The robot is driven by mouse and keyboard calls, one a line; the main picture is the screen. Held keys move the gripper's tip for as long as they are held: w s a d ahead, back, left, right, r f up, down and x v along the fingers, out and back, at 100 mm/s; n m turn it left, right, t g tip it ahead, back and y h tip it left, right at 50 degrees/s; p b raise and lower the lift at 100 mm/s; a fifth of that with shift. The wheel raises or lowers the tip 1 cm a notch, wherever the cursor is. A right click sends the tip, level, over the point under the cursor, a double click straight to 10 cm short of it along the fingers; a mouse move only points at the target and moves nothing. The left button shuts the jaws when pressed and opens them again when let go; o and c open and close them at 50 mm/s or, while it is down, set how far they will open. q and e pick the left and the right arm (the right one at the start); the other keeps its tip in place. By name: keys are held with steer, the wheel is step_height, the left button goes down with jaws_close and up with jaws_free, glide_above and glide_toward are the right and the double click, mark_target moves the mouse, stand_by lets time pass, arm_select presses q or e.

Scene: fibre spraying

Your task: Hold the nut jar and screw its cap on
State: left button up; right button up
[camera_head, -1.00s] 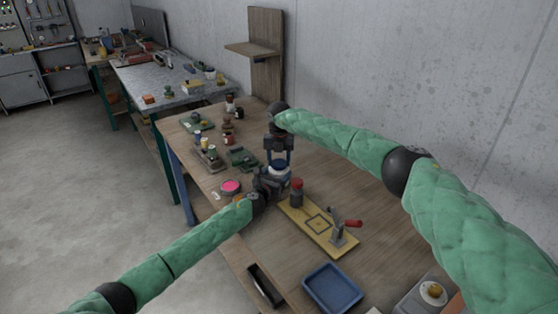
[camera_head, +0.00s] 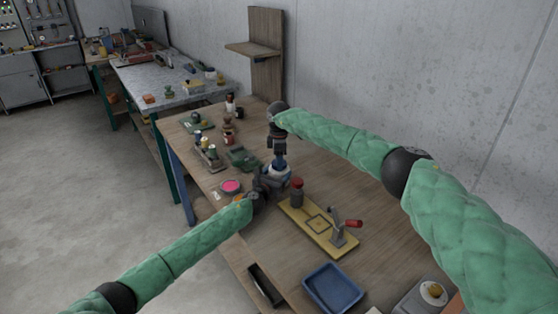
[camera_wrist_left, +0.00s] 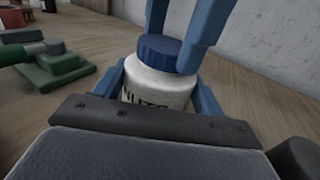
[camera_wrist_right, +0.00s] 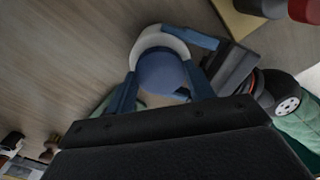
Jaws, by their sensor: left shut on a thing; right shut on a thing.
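The white nut jar (camera_wrist_left: 158,88) stands upright in the left wrist view, with part of its dark lettering showing. My left gripper (camera_head: 270,181) is shut around the jar's body, one blue finger on each side. The blue cap (camera_wrist_left: 160,52) sits on top of the jar's mouth; whether its thread is engaged cannot be told. My right gripper (camera_head: 279,163) comes down from above and is shut on the cap, which shows between its blue fingers in the right wrist view (camera_wrist_right: 160,72). The jar's pale shoulder shows around the cap there.
A blue tray (camera_head: 332,287) is near the front. A pink-topped dish (camera_head: 230,187) and a green device (camera_head: 241,157) are to the left.

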steer(key=m, duration=0.4)
steer(key=shift+w+d+r, duration=0.1)
steer(key=shift+w, duration=0.05)
steer(key=m, duration=0.4)
steer(key=o, duration=0.9)
steer(key=shift+o, duration=0.2)
steer(key=shift+r, duration=2.2)
steer(key=shift+c, duration=0.4)
